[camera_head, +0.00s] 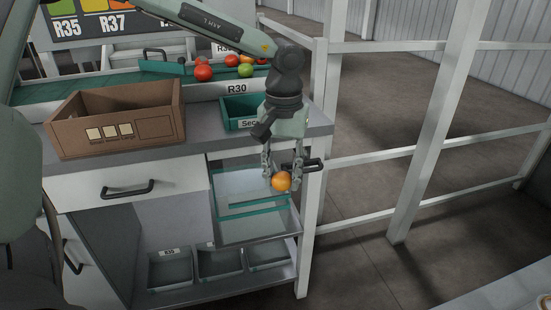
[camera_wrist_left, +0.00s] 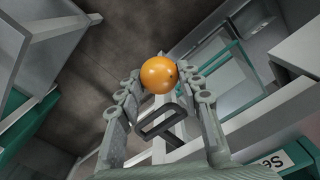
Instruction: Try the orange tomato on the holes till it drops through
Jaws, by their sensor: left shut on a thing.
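The orange tomato (camera_head: 281,182) is round and glossy, held at the fingertips of my left gripper (camera_head: 282,176). The gripper points down, in front of the bench's right end and above a pale lower level with teal edges. In the left wrist view the tomato (camera_wrist_left: 158,74) sits between the two fingertips, and my left gripper (camera_wrist_left: 162,88) is shut on it. A dark loop handle (camera_wrist_left: 160,122) shows close by in that view; I cannot tell whether it touches anything of mine. No holes can be made out. My right gripper is not in view.
A brown crate (camera_head: 165,112) and a teal bin (camera_head: 232,107) marked R30 stand on the bench. Several red, orange and green tomatoes (camera_head: 203,73) lie on the belt behind. Grey bins (camera_head: 170,270) are on the low shelf. White posts (camera_head: 312,185) stand right.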

